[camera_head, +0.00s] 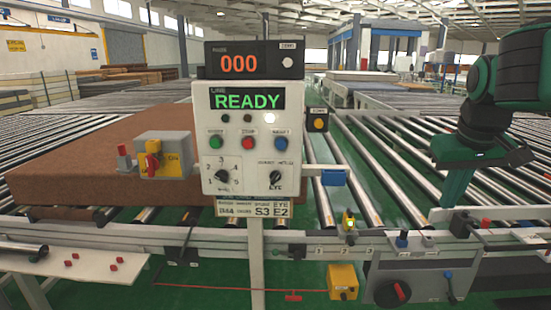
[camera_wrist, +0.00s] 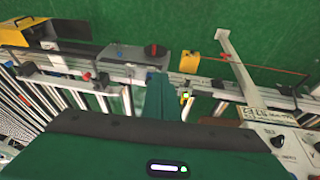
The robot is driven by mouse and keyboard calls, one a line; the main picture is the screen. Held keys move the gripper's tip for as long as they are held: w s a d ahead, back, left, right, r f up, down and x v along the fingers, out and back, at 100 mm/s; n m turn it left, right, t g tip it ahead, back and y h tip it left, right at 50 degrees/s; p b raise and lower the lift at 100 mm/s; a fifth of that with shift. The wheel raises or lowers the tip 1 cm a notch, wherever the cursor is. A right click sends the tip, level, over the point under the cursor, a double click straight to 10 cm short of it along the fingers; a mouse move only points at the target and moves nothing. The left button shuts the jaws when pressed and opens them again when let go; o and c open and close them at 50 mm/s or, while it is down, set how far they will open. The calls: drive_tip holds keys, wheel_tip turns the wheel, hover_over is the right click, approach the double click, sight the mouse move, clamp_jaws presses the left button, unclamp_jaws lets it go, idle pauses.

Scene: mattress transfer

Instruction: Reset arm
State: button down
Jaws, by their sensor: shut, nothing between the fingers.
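My arm comes in from the right in the head view, dark green and black. My gripper (camera_head: 456,192) points down above the rollers at the right, behind the conveyor's front rail. In the wrist view my gripper (camera_wrist: 158,98) shows as a narrow green finger pair closed together, with nothing held. A control panel (camera_head: 247,175) on a white post stands in the centre, reading READY, with 000 on the display (camera_head: 240,63) above it. My gripper is to the right of the panel and apart from it.
A large brown mattress-like block (camera_head: 90,160) lies on the rollers at the left. The front rail (camera_head: 390,236) carries knobs and levers, with a yellow box (camera_head: 343,281) below. Rollers right of the panel are mostly bare.

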drive_tip(key=s+d+f+m+g+y, duration=0.1)
drive_tip(key=s+d+f+m, duration=0.1)
drive_tip(key=s+f, duration=0.6)
drive_tip(key=s+d+f+m+g, duration=0.2)
drive_tip(key=s+f, duration=0.6)
drive_tip(key=s, duration=0.5)
drive_tip(key=shift+s+d+f+m+g+y, duration=0.15)
drive_tip(key=shift+s+d+m+g+y, duration=0.2)
drive_tip(key=shift+m, duration=0.35)
drive_tip(key=shift+w, duration=0.1)
